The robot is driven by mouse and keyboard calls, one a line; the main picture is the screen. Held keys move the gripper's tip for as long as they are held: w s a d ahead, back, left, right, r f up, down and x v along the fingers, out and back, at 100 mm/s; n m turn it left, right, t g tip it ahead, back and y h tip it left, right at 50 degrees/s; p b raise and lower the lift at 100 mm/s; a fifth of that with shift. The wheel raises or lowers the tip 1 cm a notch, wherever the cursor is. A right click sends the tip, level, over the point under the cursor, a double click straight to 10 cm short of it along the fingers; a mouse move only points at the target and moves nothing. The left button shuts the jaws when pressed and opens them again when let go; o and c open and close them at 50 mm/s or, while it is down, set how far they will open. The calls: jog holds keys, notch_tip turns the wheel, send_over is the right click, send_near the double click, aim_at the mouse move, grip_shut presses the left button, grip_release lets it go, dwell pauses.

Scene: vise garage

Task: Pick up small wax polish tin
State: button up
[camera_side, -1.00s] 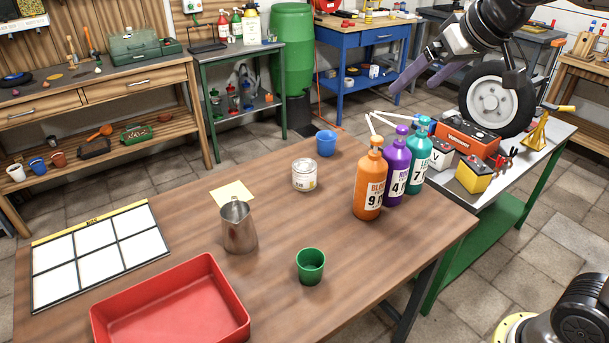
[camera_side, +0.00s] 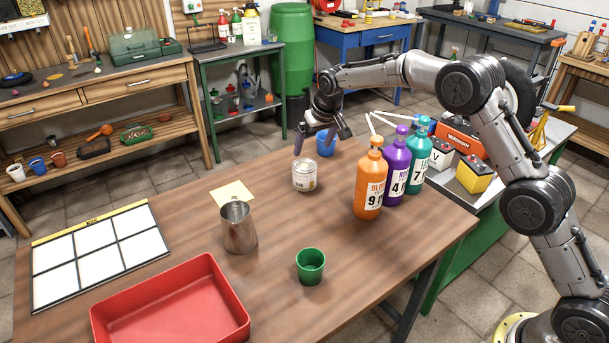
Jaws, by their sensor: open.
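A small white and grey tin (camera_side: 305,176) with a printed label stands upright on the brown wooden table; the label is too small to read, so I cannot confirm that it is the wax polish tin. My gripper (camera_side: 316,147) is open and empty, its fingers pointing down. It hangs above and just behind the tin, near the blue cup, and appears apart from the tin.
A blue cup (camera_side: 325,144) is partly hidden behind my gripper. Orange (camera_side: 370,182), purple (camera_side: 396,168) and teal (camera_side: 419,160) pump bottles stand to the right. A metal pitcher (camera_side: 239,228), green cup (camera_side: 311,266), red tray (camera_side: 170,303) and gridded board (camera_side: 97,254) are nearer.

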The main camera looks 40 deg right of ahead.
aim_at(304, 173)
jog(key=x, duration=1.4)
jog(key=shift+s+a+f, duration=0.1)
jog(key=shift+s, duration=0.15)
jog(key=shift+c, duration=0.2)
jog(key=c, duration=1.2)
jog(key=shift+c, duration=0.8)
